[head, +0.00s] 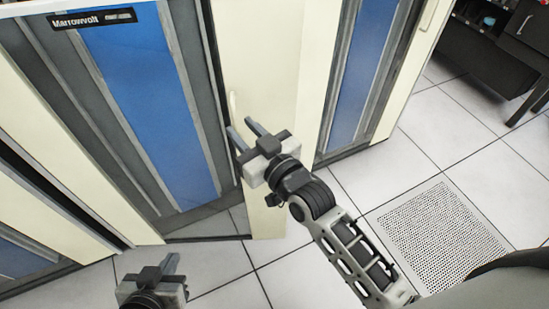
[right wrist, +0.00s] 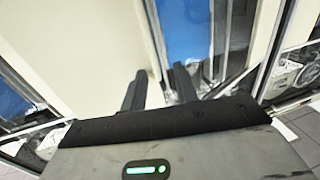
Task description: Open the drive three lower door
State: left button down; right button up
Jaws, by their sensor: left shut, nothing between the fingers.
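A tall cabinet front with a blue panel (head: 150,100) in grey framing stands at the left of the head view, under a black "Marrowvolt" label (head: 92,18). A cream panel (head: 265,65) adjoins it on the right, with a pale upright handle (head: 233,104) near its left edge. No number marks which drive this is. My right gripper (head: 241,130) is open and empty, its fingers just below the handle; I cannot tell if they touch the panel. In the right wrist view the two fingers (right wrist: 158,86) are apart before the cream panel (right wrist: 100,45). My left gripper (head: 172,264) is shut and empty, low in front.
Another blue-panelled unit (head: 355,75) stands to the right, and another (head: 25,260) at the lower left. White floor tiles (head: 370,185) lie open to the right, with a perforated tile (head: 440,235). A dark desk (head: 490,50) is at the upper right.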

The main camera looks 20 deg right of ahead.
jog(key=v, duration=1.2)
jog(key=shift+b, duration=0.4)
